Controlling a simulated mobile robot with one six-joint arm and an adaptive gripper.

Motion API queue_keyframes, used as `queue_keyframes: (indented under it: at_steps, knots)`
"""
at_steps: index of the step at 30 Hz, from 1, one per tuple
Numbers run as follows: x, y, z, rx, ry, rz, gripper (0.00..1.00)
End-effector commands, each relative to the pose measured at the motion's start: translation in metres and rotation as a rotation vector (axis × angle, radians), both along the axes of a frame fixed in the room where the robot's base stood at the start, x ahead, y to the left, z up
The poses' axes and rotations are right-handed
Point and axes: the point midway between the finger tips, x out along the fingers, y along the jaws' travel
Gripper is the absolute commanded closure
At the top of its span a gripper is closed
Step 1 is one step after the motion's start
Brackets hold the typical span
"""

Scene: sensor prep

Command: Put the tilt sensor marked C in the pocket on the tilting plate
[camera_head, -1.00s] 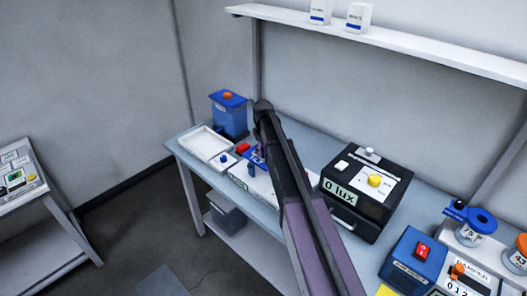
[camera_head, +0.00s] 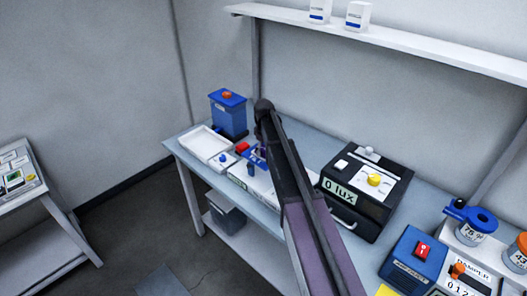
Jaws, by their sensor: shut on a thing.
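A white unit (camera_head: 262,183) with a small display on its front stands on the bench, left of the dark lux box. A blue plate (camera_head: 248,153) shows on top of it, partly hidden by my arm; it looks like the tilting plate. Its pocket cannot be made out. My gripper (camera_head: 260,154) hangs down at this plate, mostly hidden behind my own arm. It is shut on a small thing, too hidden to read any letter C. I cannot tell whether that thing touches the plate.
A white tray (camera_head: 194,140), a blue box with an orange knob (camera_head: 230,118) and a small blue-knobbed unit (camera_head: 224,160) stand left. The lux box (camera_head: 345,215) stands close right of my arm. A shelf (camera_head: 400,48) runs above the bench.

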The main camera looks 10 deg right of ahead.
Motion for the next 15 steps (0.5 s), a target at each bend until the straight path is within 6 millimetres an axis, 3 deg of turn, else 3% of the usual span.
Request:
queue_keyframes:
  at_steps: [5,12,13,14,15]
  knots:
    - [0.0010,-0.0057,-0.0028,-0.014,-0.004,-0.003,0.67]
    - [0.0013,-0.0048,-0.0024,-0.014,-0.004,-0.002,0.70]
    - [0.0014,-0.0047,-0.0023,-0.014,-0.004,-0.001,0.10]
    - [0.0014,-0.0045,-0.0023,-0.014,-0.004,-0.001,0.01]
    - [0.0014,-0.0041,-0.0022,-0.014,-0.004,-0.001,0.00]
